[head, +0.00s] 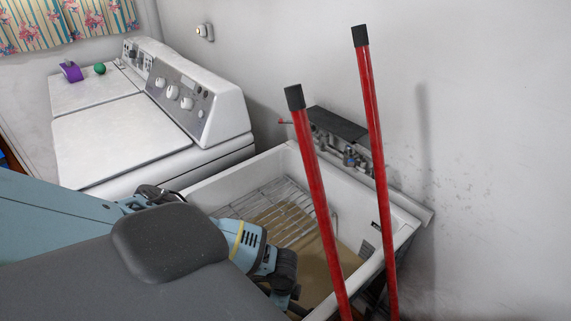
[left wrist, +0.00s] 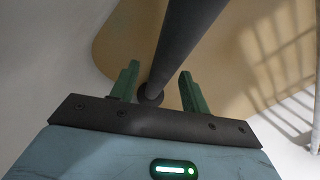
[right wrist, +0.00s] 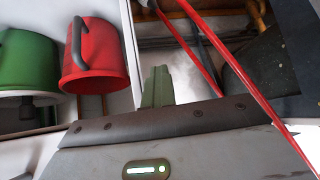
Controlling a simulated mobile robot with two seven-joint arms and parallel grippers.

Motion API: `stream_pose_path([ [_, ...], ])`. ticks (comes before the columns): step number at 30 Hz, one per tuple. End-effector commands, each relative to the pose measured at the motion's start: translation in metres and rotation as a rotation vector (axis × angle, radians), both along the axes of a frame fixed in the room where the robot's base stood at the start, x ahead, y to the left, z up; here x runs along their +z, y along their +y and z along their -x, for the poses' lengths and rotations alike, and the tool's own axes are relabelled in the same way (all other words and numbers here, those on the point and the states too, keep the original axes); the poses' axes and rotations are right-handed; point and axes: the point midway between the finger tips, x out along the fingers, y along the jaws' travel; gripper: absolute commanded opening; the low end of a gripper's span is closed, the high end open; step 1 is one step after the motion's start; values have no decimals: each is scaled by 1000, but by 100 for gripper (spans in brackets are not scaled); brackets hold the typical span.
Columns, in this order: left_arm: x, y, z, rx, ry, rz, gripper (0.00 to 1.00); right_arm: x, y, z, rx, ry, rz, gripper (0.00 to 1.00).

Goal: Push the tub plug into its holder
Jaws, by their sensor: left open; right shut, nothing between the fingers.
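In the left wrist view, a dark grey rod (left wrist: 185,40) with a rounded end (left wrist: 151,92) runs between the fingers of my left gripper (left wrist: 158,70). It may be the tub plug; I cannot tell for sure. The fingers are open, with a gap on both sides of the rod. In the head view my left arm reaches into the white tub (head: 405,222), and its fingers are hidden. I cannot make out the plug's holder. My right gripper (right wrist: 157,85) is shut and empty, away from the tub's inside, near the buckets.
Two red poles (head: 313,190) (head: 372,150) stand before the tub. A wire rack (head: 285,205) lies in it, and a faucet (head: 350,155) is at its back. A washer (head: 130,140) stands at left. Red (right wrist: 95,60) and green (right wrist: 25,55) buckets are near my right gripper.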

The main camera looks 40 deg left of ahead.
Motion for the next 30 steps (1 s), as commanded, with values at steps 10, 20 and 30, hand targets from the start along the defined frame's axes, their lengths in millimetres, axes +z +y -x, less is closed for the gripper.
stream_pose_path([
  [10, -13, 0, -1, -1, 0, 1, 46, -3, 0, 2, 0, 6, 0, 0],
  [20, -12, 0, -1, 0, 0, 1, 8, -2, 1, 1, -1, 3, -2, 0],
  [30, -12, 0, -1, 0, -1, 0, 0, -2, 1, 0, -2, 2, -2, 0],
])
